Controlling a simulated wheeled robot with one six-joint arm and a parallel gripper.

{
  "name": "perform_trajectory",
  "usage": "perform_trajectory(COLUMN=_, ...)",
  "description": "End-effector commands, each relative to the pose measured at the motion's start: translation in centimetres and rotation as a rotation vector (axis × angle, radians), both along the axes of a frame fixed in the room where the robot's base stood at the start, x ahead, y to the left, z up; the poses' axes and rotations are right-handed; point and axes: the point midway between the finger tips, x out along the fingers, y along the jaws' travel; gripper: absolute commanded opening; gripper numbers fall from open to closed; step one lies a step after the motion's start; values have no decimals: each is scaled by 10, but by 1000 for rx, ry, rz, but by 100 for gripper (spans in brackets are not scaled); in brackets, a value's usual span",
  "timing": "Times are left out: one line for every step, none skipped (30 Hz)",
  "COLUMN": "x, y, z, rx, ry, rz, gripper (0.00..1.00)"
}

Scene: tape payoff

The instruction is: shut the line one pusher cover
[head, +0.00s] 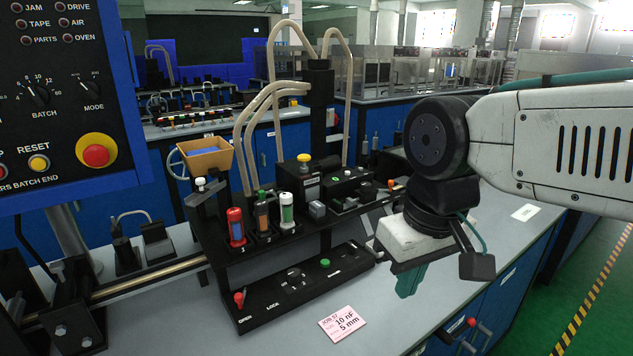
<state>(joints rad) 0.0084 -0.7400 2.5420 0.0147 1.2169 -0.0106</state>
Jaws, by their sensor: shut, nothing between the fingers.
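The black machine (285,245) stands on the grey bench in the middle of the head view. I cannot tell which of its parts is the line one pusher cover. Its lower front plate (262,312) has a red-knobbed lever (239,299) at the left end, by the word OPEN; LOCK is printed to its right. A black block with a yellow knob (304,158) and a black unit with green and orange buttons (350,185) sit on top. My gripper (409,283) is shut and empty, pointing down to the right of the machine, apart from it.
A pink job card (343,323) lies on the bench in front. A control panel (65,95) fills the upper left. Bare bench (180,320) shows at front left.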

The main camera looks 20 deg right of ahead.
Motion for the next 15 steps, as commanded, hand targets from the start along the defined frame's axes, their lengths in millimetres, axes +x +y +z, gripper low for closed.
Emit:
perform_trajectory(x=10, y=1, z=4, rx=14, ry=-2, rz=-2, gripper=0)
perform_trajectory(x=18, y=3, z=7, rx=27, ry=-8, rz=-3, gripper=0)
perform_trajectory(x=30, y=5, z=12, rx=46, ry=-16, rz=-2, gripper=0)
perform_trajectory(x=41, y=7, z=16, rx=63, ry=-24, rz=-5, gripper=0)
perform_trajectory(x=53, y=8, z=20, rx=80, ry=-33, rz=-8, gripper=0)
perform_trajectory(x=71, y=9, z=26, rx=106, ry=-47, rz=-11, gripper=0)
perform_trajectory(x=86, y=10, z=30, rx=127, ry=-59, rz=-15, gripper=0)
perform_trajectory(x=100, y=10, z=34, rx=146, ry=-72, rz=-20, gripper=0)
perform_trajectory(x=121, y=10, z=39, rx=171, ry=-91, rz=-26, gripper=0)
perform_trajectory(x=136, y=9, z=42, rx=190, ry=-104, rz=-33, gripper=0)
perform_trajectory(x=151, y=8, z=45, rx=207, ry=-120, rz=-38, gripper=0)
perform_trajectory(x=172, y=6, z=48, rx=230, ry=-138, rz=-48, gripper=0)
perform_trajectory(x=187, y=4, z=50, rx=246, ry=-154, rz=-54, gripper=0)
perform_trajectory(x=203, y=1, z=52, rx=262, ry=-168, rz=-64, gripper=0)
perform_trajectory(x=223, y=-2, z=54, rx=281, ry=-189, rz=-73, gripper=0)
